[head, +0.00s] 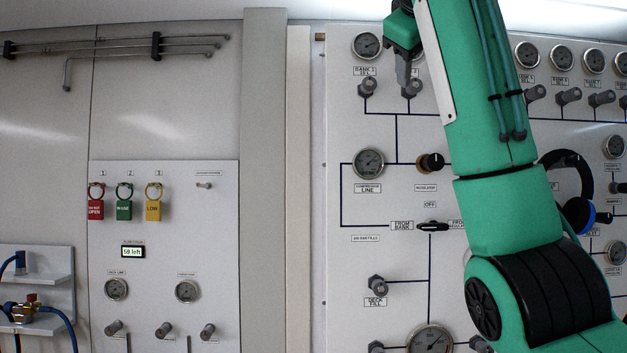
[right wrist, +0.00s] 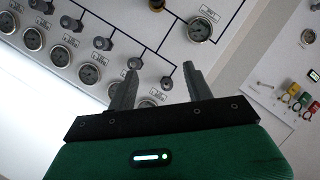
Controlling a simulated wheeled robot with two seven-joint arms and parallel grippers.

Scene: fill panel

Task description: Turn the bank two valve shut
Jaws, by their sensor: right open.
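The bank two valve (head: 412,89) is a grey knob on the white panel, in the top row, right of the bank one valve (head: 368,88). Its label is partly hidden by my right gripper (head: 404,82), which hangs in front of it from above. In the right wrist view, the bank two valve (right wrist: 135,63) shows beside the left fingertip, and the bank one valve (right wrist: 166,82) shows between the fingers. My right gripper (right wrist: 161,67) is open with nothing in it. I cannot tell whether a finger touches a knob. My left gripper is out of view.
Gauges sit above the valves, such as the bank one gauge (head: 367,45). My right arm hides the panel's middle. A black selector handle (head: 432,226) and regulator knob (head: 431,162) stick out below. Coloured tags (head: 124,209) hang on the left board.

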